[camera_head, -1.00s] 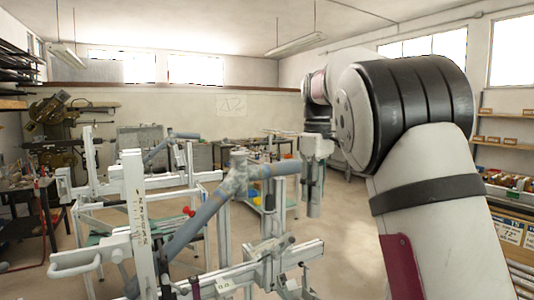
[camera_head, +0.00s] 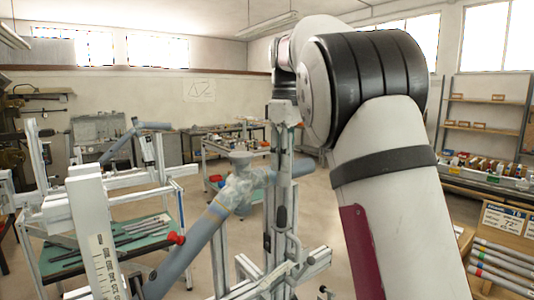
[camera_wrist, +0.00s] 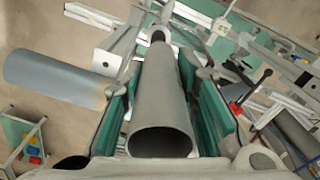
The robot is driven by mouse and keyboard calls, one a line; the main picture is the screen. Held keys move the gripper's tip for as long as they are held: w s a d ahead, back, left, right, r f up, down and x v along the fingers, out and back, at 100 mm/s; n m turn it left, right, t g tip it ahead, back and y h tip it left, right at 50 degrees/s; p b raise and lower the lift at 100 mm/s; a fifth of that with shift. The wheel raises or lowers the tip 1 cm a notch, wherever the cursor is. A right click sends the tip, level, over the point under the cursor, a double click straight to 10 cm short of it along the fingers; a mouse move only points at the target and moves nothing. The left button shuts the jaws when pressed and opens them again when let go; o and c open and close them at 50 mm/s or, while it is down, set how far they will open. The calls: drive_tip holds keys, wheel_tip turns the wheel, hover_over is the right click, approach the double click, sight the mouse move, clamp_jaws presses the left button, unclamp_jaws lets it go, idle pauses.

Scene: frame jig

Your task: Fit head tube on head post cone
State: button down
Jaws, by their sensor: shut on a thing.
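The head tube (camera_wrist: 160,98) is a plain grey cylinder in the wrist view. My gripper (camera_wrist: 160,72) is shut on it, with a green pad along each side. The tube's near end is open and faces the camera. A small pale rounded piece with a dark ring (camera_wrist: 159,34) shows at the tube's far end; it may be the head post cone, but I cannot tell whether it is in the tube. In the head view my arm reaches over the frame jig, and the gripper's grip is not clear there.
A blue-grey frame tube (camera_head: 190,252) slopes up to a mottled joint (camera_head: 238,188) left of the arm's end. Another thick tube (camera_wrist: 52,80) lies left of my gripper. A white jig post with a scale (camera_head: 95,235) stands near left. A red knob (camera_wrist: 234,106) is at right.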

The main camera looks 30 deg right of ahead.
drive_tip(key=p, duration=0.1)
hover_over(283, 207)
drive_tip(key=shift+a+f, duration=0.1)
drive_tip(key=shift+f, duration=2.6)
drive_tip(key=shift+s+f+p, duration=0.1)
drive_tip(key=shift+f+p, duration=0.35)
drive_tip(key=shift+f, duration=2.6)
drive_tip(key=c, duration=1.2)
unclamp_jaws()
drive_tip(key=shift+r, duration=0.1)
wheel_tip(283, 207, up, 12)
drive_tip(key=shift+f, duration=0.1)
